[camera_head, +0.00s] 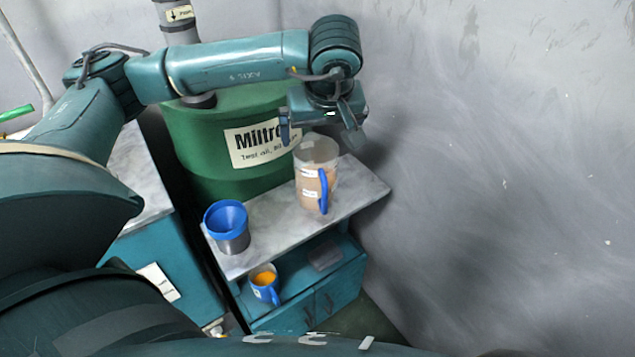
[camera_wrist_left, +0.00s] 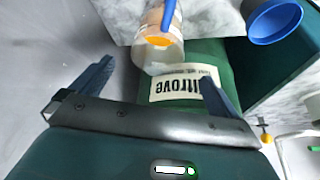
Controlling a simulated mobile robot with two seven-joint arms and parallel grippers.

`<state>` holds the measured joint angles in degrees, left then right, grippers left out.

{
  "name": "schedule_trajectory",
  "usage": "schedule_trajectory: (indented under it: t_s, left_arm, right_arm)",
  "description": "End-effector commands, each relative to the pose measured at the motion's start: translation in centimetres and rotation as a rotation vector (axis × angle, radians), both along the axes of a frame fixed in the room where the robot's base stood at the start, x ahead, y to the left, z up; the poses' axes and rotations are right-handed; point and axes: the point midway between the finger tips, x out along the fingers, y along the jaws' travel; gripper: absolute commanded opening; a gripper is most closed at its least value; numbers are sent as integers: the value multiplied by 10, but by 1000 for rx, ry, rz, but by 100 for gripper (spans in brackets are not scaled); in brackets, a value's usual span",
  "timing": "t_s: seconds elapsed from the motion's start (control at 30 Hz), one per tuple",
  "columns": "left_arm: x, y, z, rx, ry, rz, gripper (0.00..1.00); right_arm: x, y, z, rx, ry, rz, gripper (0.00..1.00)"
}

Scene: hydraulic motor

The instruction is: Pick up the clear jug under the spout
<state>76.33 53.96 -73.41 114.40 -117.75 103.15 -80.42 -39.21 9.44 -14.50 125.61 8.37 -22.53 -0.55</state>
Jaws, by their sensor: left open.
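The clear jug (camera_head: 312,178) stands upright on the grey bench top, with a blue handle on its near side and brownish contents. It also shows in the left wrist view (camera_wrist_left: 148,28), at the top, with an orange patch inside it. My left gripper (camera_head: 321,138) is open at the jug's upper end, one finger to each side in the head view. In the left wrist view its fingers (camera_wrist_left: 156,73) are spread with nothing between their tips, and the jug lies beyond them. Contact cannot be told. I cannot make out a spout. My right gripper is out of view.
A green drum (camera_head: 215,172) stands behind and left of the jug. A grey wall (camera_head: 500,180) is at right.

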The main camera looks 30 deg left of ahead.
Motion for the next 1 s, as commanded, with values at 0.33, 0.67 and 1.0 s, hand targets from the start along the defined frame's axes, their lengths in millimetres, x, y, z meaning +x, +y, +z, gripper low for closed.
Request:
schedule_trajectory:
  t_s: [0.33, 0.67, 1.0]
  left_arm:
    - [15, 14, -54, -4, 3, 1, 100]
    - [21, 20, -88, -5, 4, 1, 100]
    - [28, 26, -108, -5, 0, -2, 100]
  right_arm:
    - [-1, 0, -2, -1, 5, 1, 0]
    - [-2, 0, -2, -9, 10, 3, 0]
    - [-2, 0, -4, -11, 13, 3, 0]
